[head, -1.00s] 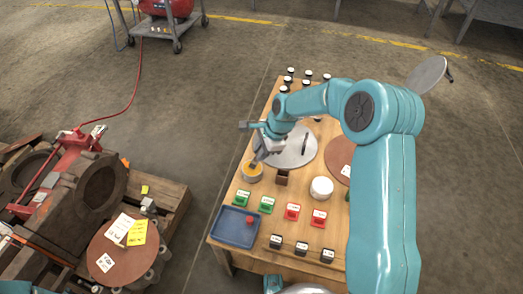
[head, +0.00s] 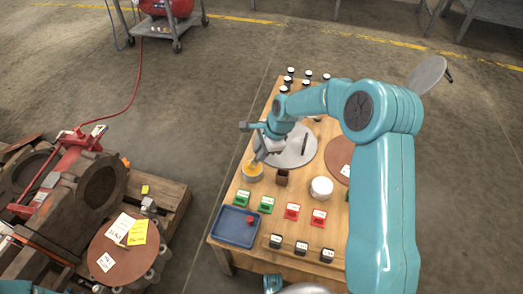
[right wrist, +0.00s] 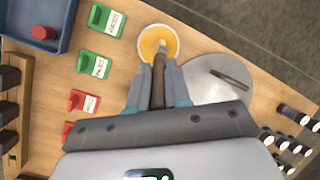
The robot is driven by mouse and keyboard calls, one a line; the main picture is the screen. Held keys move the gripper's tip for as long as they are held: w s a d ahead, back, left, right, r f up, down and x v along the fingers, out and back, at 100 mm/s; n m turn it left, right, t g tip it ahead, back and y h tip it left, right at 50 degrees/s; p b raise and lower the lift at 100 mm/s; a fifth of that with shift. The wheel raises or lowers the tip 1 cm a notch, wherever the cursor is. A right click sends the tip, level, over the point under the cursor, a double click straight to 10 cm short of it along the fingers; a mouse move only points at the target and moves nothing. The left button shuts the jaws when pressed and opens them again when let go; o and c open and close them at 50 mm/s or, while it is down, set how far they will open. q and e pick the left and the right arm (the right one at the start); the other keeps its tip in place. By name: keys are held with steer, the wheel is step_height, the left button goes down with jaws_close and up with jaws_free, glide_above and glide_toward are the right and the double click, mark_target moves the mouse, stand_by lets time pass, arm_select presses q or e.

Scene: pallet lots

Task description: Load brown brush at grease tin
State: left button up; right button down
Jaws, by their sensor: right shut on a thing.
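The grease tin (head: 252,174) is a round tin with yellow-orange grease, near the left edge of the wooden table. It also shows in the right wrist view (right wrist: 146,44). My right gripper (head: 259,155) is over the tin, and in the right wrist view it is shut on the brown brush (right wrist: 158,88). The brush's handle lies between the fingers, and its pale tip (right wrist: 161,46) is over or in the grease; I cannot tell if it touches. My left gripper is not in view.
A blue tray (head: 236,228) with a red piece is at the table's near left corner. Green blocks (head: 242,198) and red blocks (head: 291,211) stand near the tin. A small dark brown holder (head: 282,177), a white round container (head: 321,188) and a grey disc (head: 294,150) are to the right.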

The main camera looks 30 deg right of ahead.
steer(key=shift+r+p, duration=2.95)
steer(key=shift+r, duration=0.55)
steer(key=shift+a, duration=0.1)
steer(key=w+a+r+n+g+y, duration=0.1)
steer(key=w+a+r+n, duration=0.1)
steer(key=a+r+n, duration=0.5)
steer(key=s+a+r+n+g+h, duration=0.1)
steer(key=s+a+r+n+g, duration=0.2)
steer(key=s+r+n+g, duration=0.7)
step_height(320, 180, up, 8)
steer(key=n+t+p, duration=0.3)
steer(key=t+p, duration=0.1)
steer(key=p, duration=1.5)
steer(key=shift+s+a+f+t, duration=0.2)
steer(key=shift+t, duration=0.2)
